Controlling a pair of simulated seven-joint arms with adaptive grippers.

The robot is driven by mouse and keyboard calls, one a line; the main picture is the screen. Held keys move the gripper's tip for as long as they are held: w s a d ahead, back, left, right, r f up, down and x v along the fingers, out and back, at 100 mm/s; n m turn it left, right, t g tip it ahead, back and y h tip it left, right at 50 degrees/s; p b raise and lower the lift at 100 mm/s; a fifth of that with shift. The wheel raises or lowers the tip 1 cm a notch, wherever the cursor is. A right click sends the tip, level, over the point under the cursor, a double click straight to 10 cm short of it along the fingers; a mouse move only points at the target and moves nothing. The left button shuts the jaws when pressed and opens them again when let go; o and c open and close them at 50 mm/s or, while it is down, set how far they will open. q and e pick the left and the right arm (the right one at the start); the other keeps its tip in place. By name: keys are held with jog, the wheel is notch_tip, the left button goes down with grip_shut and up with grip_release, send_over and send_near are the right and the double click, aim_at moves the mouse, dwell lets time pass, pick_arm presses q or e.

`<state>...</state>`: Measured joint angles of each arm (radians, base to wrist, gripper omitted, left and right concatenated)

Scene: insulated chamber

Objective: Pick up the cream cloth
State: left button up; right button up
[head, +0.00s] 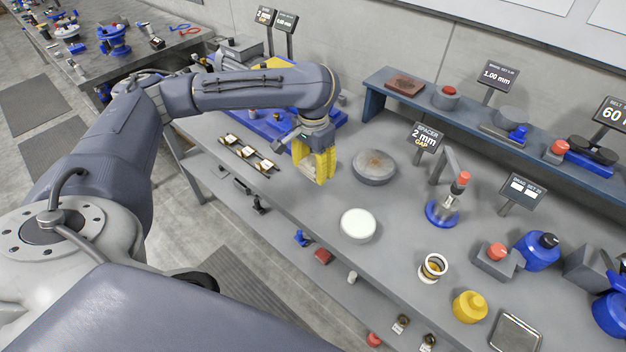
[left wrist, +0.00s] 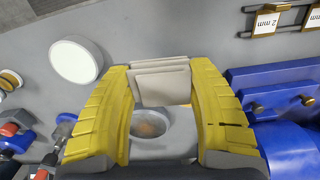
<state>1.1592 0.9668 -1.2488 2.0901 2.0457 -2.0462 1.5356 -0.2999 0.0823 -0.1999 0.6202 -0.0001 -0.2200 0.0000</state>
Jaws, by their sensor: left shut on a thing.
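The cream cloth (left wrist: 160,83) shows in the left wrist view as a folded, flat-sided piece between the two yellow fingers. My left gripper (head: 322,180) is shut on it and holds it over the grey bench, left of the round grey plate. In the left wrist view the gripper (left wrist: 160,90) has a finger at each side of the cloth. In the head view the fingers mostly hide the cloth. My right gripper is not in view.
A round grey plate with a brown patch (head: 375,165) and a white-topped disc (head: 358,224) stand close by. Small spacer blocks (head: 247,151) lie left, near a blue fixture (head: 262,122). A blue-based upright tool (head: 443,208) and a raised shelf (head: 470,118) stand right.

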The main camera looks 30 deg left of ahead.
aim_at(313, 164)
pick_arm(q)
notch_tip(313, 164, up, 10)
dwell(0.6)
